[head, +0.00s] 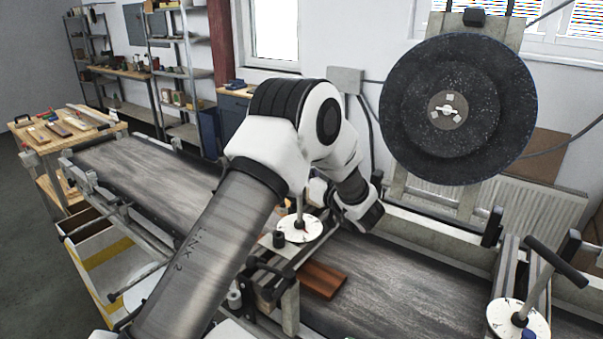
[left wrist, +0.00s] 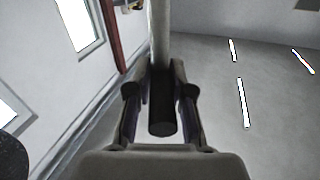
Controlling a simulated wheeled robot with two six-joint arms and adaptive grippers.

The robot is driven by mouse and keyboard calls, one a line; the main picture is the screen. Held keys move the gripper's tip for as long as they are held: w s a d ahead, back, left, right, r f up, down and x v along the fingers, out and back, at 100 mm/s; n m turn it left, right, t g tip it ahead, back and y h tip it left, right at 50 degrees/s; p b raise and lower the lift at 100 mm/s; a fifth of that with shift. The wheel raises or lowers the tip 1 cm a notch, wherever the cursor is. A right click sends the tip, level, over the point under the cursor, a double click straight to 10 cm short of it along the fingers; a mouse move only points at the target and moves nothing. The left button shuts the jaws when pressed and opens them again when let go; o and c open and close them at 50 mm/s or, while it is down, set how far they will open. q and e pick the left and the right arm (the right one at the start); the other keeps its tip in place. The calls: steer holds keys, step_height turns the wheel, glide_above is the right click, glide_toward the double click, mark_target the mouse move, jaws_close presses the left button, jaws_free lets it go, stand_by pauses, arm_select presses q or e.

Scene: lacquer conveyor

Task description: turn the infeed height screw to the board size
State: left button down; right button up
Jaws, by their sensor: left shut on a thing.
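In the left wrist view my left gripper (left wrist: 160,118) is shut on a dark cylindrical handle (left wrist: 161,115), seen nearly end-on, with a pale rod (left wrist: 160,35) running up from it. In the head view my left arm crosses the middle, and its fingers and the handle are hidden behind it. A white dial (head: 308,233) with an upright rod stands beside the arm; the rod's top is hidden by my arm. Its markings are too small to read. A reddish-brown board (head: 322,280) lies on the belt just in front of the dial. My right gripper is not in view.
A second white dial (head: 505,316) with a black crank handle (head: 556,261) is at the lower right. A large dark disc (head: 412,100) stands behind the conveyor. The dark belt (head: 405,285) is clear right of the board. A wooden workbench (head: 95,133) stands at left.

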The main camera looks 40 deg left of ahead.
arm_select(q)
steer(key=n+g, duration=0.2)
steer(key=g, duration=0.1)
steer(key=n+g+b, duration=0.1)
steer(key=n+g, duration=0.1)
steer(key=g, duration=0.2)
steer(key=shift+w+f+n, duration=0.2)
steer(key=shift+n, duration=0.1)
steer(key=shift+n+g, duration=0.5)
steer(key=shift+g, duration=0.5)
steer(key=shift+a+r+n+g+h+p, duration=0.1)
steer(key=shift+r+n+g+h+p, duration=0.1)
steer(key=shift+n+g+h+p, duration=0.65)
steer(key=shift+w+f+n+g+h+p, duration=0.15)
steer(key=shift+n+g+h+p, duration=0.4)
steer(key=shift+n+g+p, duration=0.7)
steer(key=shift+m+g, duration=0.3)
steer(key=shift+g, duration=0.1)
steer(key=shift+f, duration=0.1)
steer(key=c, duration=1.3)
jaws_free()
steer(key=shift+o, duration=1.3)
steer(key=shift+a, duration=0.1)
steer(key=shift+s+a, duration=0.1)
steer(key=shift+s, duration=0.1)
